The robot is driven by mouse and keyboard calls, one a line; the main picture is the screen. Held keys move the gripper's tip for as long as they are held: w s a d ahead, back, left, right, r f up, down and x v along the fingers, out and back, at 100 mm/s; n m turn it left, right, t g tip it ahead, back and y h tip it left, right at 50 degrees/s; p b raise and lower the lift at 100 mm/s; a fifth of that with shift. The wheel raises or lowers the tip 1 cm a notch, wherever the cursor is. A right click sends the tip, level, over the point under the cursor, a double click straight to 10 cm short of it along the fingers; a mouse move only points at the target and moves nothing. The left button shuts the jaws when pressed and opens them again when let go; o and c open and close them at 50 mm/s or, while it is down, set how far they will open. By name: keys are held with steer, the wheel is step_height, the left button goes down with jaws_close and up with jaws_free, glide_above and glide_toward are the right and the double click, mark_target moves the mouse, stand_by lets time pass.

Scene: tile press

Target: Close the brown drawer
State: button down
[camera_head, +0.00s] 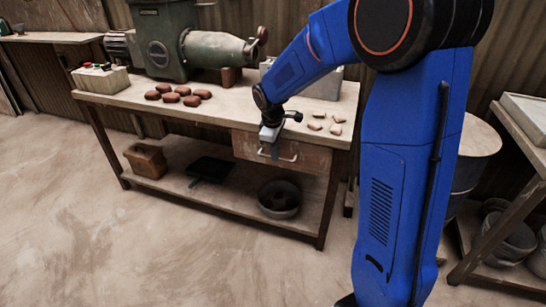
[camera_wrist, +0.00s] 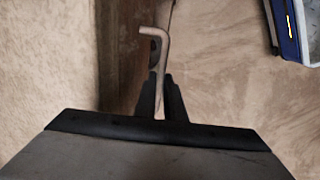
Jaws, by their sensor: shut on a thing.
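The brown drawer (camera_head: 312,160) sits under the right part of the wooden workbench top. Its front looks close to the bench edge; I cannot tell exactly how far it stands out. The drawer has a thin metal bar handle (camera_head: 287,158). My gripper (camera_head: 274,151) points down at the drawer front and is shut on the handle. In the wrist view, the bent handle (camera_wrist: 157,50) runs between the two dark fingers of my gripper (camera_wrist: 161,98). The fingers hide its lower end.
The workbench top (camera_head: 235,108) holds several brown lumps (camera_head: 180,94), several pale pieces (camera_head: 317,125) and a green press machine (camera_head: 165,40). A wooden box (camera_head: 146,160) and a dark pot (camera_head: 280,199) sit on the lower shelf. The floor in front (camera_head: 130,250) is clear.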

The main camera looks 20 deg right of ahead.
steer(key=shift+w+d+r, duration=0.1)
steer(key=shift+w+r, duration=0.05)
steer(key=shift+w, duration=0.05)
steer(key=c, duration=1.8)
jaws_free()
steer(key=shift+d, duration=0.1)
steer(key=shift+c, duration=0.2)
step_height(320, 180, up, 17)
steer(key=s+a, duration=0.2)
steer(key=shift+s, duration=0.3)
steer(key=shift+s, duration=0.1)
steer(key=s+d+r+m+t, duration=0.1)
steer(key=s+d+m, duration=0.1)
steer(key=s, duration=0.6)
steer(key=s+d+r+m+t, duration=0.1)
steer(key=s+d+m, duration=0.2)
steer(key=s, duration=0.6)
steer(key=s+f+m, duration=0.2)
steer(key=s+f, duration=0.1)
steer(key=s, duration=0.5)
steer(key=s+d+f+m+t+y, duration=0.1)
steer(key=s+f+m, duration=0.2)
steer(key=s, duration=0.5)
steer(key=shift+s+d+f+m, duration=0.2)
steer(key=shift+s+f+m, duration=0.15)
steer(key=shift+f, duration=0.2)
